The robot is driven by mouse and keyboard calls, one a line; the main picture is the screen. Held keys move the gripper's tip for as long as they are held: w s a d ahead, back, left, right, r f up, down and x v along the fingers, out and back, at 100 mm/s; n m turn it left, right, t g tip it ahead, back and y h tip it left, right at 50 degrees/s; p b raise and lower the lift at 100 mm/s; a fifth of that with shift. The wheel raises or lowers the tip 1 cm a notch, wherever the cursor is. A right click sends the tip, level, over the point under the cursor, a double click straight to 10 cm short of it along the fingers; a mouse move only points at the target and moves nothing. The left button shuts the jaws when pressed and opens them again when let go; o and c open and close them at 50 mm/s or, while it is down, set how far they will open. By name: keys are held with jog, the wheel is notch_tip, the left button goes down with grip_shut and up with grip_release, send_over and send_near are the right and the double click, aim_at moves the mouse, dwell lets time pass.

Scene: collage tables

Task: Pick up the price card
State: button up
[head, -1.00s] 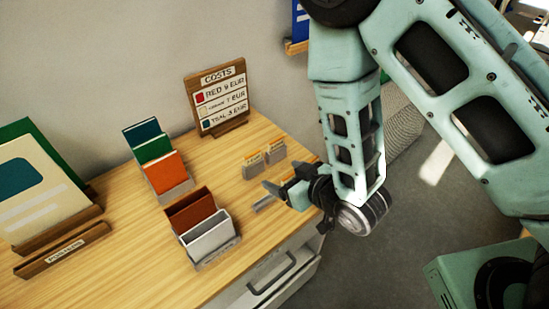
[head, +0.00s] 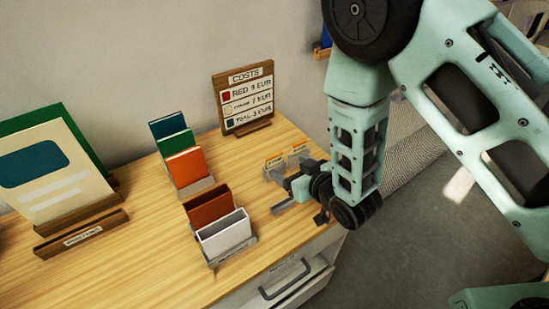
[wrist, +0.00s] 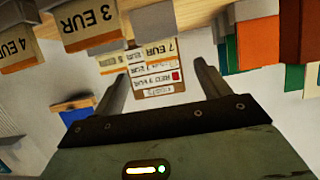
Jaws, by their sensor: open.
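Small price cards with orange top edges stand in grey holders on the wooden table. My gripper (head: 281,195) is open and empty, just in front of the cards.
A wooden COSTS board (head: 246,98) stands behind the cards. Coloured card holders (head: 190,187) and a brown-and-white holder (head: 222,250) stand to the left. A large folder stand (head: 82,235) is at far left. The table's right edge and an open drawer (head: 290,280) are near my gripper.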

aim_at(275, 159)
jog(key=p+x, duration=0.1)
jog(key=x, duration=0.2)
jog(key=shift+w+a, duration=0.2)
jog(key=shift+w, duration=0.05)
jog(key=shift+p+x, duration=1.6)
jog(key=shift+x, duration=1)
jog(key=shift+c, duration=0.2)
jog(key=c, duration=1)
